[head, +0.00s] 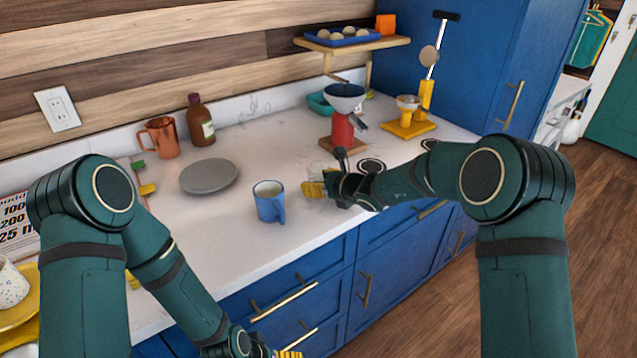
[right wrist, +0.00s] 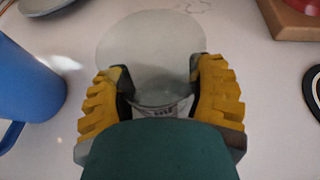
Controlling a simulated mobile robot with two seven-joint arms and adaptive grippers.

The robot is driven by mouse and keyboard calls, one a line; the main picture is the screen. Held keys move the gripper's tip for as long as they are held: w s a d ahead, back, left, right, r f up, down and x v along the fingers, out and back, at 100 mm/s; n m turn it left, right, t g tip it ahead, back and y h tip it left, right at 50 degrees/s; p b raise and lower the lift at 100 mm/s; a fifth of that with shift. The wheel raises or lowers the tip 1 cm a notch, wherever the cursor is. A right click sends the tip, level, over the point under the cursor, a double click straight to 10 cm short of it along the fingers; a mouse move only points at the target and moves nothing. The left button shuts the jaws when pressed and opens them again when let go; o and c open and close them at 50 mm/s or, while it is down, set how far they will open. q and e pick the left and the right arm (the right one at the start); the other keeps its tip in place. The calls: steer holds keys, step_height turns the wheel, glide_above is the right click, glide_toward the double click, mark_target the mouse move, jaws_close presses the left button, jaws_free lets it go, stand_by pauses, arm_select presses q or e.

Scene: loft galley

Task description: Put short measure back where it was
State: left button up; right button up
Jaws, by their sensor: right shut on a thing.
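My right gripper (head: 314,187) is low over the front of the white counter, right of the blue mug. In the right wrist view its yellow fingers (right wrist: 160,92) are shut on a clear, pale vessel with small dark marks, which I take as the short measure (right wrist: 158,104). A pale round shape spreads beyond the fingertips; I cannot tell whether it is part of the measure. In the head view the measure is hardly distinguishable. I cannot tell whether it touches the counter. My left gripper (head: 289,354) is at the bottom edge, mostly cut off.
The blue mug (head: 269,201) stands close left of my right gripper. A grey plate (head: 209,176), copper mug (head: 161,138) and brown bottle (head: 200,122) are farther left. A red grinder (head: 342,132) and yellow stand (head: 408,129) are behind right. Bare counter lies between plate and grinder.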

steer(key=o, duration=1.3)
steer(key=shift+r+p, duration=0.15)
steer(key=shift+p, duration=0.35)
steer(key=shift+s+d+r, duration=0.1)
steer(key=shift+r, duration=0.05)
steer(key=p+v, duration=0.1)
steer(key=v, duration=1.2)
steer(key=shift+s+d, duration=0.15)
steer(key=shift+d, duration=0.05)
